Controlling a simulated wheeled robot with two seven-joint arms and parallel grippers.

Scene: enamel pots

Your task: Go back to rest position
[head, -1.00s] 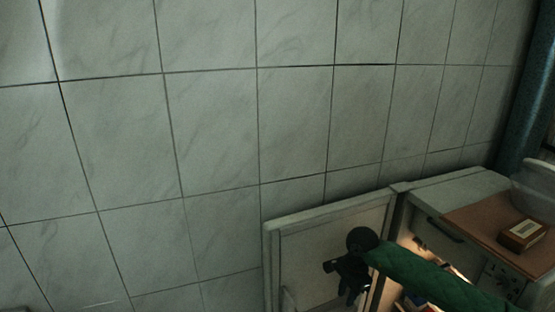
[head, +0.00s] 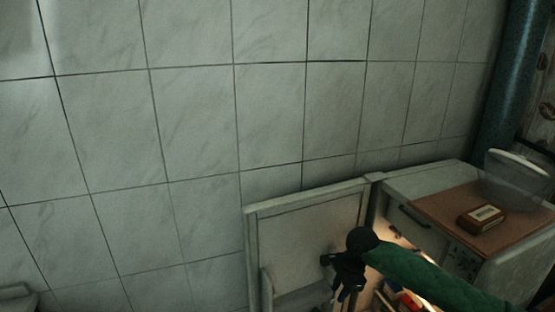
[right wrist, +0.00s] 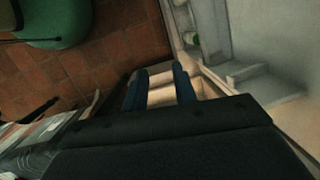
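My right gripper (head: 346,292) hangs at the lower middle of the head view, in front of the open refrigerator door (head: 300,245). Its arm in a green quilted sleeve comes in from the lower right. In the right wrist view its two fingers (right wrist: 158,80) stand apart with nothing visible between them, so it is open and empty. Pale surfaces of the refrigerator show beyond the fingers there. My left gripper is in neither view.
The refrigerator (head: 425,182) is lit inside and holds colored items, partly hidden by my arm. On top are a brown mat (head: 440,205), a small box (head: 481,217) and a clear bowl (head: 515,175). Red floor tiles (right wrist: 125,55) show in the wrist view. A tiled wall (head: 200,110) stands behind.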

